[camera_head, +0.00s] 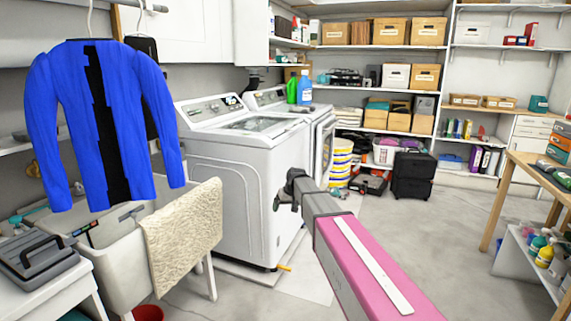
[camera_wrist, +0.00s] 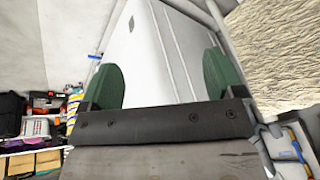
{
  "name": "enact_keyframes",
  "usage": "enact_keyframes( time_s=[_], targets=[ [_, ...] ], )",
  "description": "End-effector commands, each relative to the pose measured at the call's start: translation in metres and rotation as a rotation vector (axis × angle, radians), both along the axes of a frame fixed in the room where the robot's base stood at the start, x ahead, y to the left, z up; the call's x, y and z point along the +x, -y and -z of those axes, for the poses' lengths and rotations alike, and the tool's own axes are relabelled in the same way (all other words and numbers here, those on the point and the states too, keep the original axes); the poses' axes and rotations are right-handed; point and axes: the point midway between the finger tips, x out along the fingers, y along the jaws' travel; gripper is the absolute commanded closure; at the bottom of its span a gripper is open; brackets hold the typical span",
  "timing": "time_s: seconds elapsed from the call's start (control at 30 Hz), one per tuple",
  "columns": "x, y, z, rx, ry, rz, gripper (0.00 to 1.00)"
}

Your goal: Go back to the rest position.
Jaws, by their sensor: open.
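My gripper (camera_head: 288,189) is at the end of my outstretched pink and grey arm, in the middle of the head view. It appears in front of the white washing machine (camera_head: 235,170). In the wrist view, the two green finger pads of my gripper (camera_wrist: 162,82) stand wide apart with nothing between them. The white washing machine side (camera_wrist: 165,50) shows beyond the pads. I cannot tell the exact gap between gripper and machine.
A sink (camera_head: 115,235) with a beige towel (camera_head: 185,232) stands at left, below a hanging blue jacket (camera_head: 60,115). A wooden table (camera_head: 525,172) stands at right. Shelves with boxes (camera_head: 397,76) line the back. The floor (camera_head: 400,235) between is mostly clear.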

Motion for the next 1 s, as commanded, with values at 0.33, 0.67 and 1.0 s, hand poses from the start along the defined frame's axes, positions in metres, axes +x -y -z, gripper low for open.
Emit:
enact_keyframes(
  time_s=[0.33, 0.67, 1.0],
  targets=[
    [-0.195, 0.131, 0.094, -0.137, -0.168, 0.237, 0.13],
    [-0.308, 0.189, 0.124, -0.223, -0.262, 0.375, 0.13],
    [-0.312, 0.192, 0.126, -0.230, -0.269, 0.385, 0.13]
  ],
)
